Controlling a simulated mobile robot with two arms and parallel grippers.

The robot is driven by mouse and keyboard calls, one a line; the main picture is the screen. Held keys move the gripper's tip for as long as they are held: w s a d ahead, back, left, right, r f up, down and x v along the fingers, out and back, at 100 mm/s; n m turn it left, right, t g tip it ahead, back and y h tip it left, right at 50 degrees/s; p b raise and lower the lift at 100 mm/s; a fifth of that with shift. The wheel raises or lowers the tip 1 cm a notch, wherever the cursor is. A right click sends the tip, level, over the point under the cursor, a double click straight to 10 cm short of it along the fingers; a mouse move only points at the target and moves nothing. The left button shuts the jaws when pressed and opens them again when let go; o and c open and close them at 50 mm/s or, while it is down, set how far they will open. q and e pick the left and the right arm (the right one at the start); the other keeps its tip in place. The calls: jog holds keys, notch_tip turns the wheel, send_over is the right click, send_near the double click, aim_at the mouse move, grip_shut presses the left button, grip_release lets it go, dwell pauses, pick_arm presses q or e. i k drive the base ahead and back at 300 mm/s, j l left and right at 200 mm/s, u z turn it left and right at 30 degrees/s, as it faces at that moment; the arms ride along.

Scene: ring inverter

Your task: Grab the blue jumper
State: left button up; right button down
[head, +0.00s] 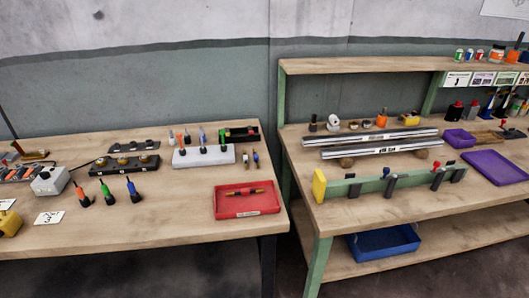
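I cannot tell for certain which item is the blue jumper. A small dark item with a blue lower part (133,190) stands on the left bench, right of a similar green one (107,193) and a red one (83,197). Neither of my grippers is in view.
A red tray (246,209) holding a thin item sits at the left bench's front right. A gap separates it from the right bench (365,208), which carries long metal rails (380,147), a green bar and purple trays (495,167). A blue bin (384,242) sits below.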

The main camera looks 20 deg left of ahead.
aim_at(256, 155)
jog(key=i+l+u, duration=0.1)
jog(key=u, duration=0.4)
jog(key=i+l+u, duration=0.15)
jog(key=u, duration=0.35)
